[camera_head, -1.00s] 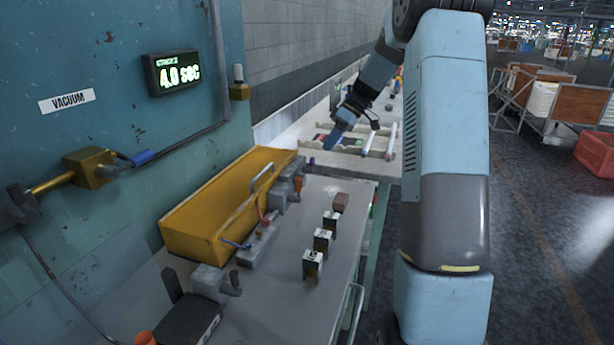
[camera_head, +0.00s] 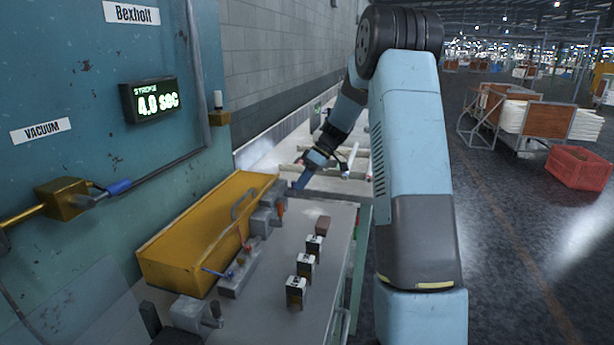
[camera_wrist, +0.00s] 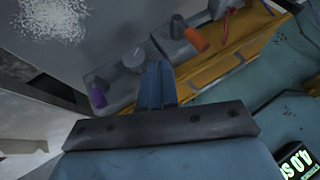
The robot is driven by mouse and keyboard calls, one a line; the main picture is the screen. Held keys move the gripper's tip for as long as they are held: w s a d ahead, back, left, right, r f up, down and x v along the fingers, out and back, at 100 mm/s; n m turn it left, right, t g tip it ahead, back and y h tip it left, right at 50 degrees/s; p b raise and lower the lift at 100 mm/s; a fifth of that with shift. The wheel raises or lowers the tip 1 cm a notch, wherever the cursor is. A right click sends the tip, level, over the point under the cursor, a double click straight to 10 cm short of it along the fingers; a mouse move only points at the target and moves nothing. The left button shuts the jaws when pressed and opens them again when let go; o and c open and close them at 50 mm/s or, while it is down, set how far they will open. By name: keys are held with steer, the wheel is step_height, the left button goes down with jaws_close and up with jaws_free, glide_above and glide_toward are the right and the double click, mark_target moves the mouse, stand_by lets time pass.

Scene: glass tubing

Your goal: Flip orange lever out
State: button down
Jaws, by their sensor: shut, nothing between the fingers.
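The orange lever (camera_head: 281,208) is a small knob on a grey block at the far end of the yellow box, in the head view. In the wrist view the orange lever (camera_wrist: 197,40) points toward the lower right from its grey mount, above and right of my fingers. My gripper (camera_head: 297,186) hangs just beyond the lever in the head view. In the wrist view my gripper's blue fingers (camera_wrist: 156,68) are together and hold nothing. They appear apart from the orange lever. A purple lever (camera_wrist: 98,97) is left of the fingers.
The yellow box (camera_head: 190,250) runs along the wall side of the bench. A red lever (camera_head: 243,240) and a blue lever (camera_head: 219,273) sit nearer. Several small black-and-white blocks (camera_head: 306,265) stand on the grey bench top. A display (camera_head: 150,99) hangs on the teal wall.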

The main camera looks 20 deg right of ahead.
steer(key=s+a+f, duration=0.3)
steer(key=a, duration=0.2)
steer(key=shift+a+f, duration=0.25)
steer(key=shift+d, duration=0.15)
stand_by(0.3)
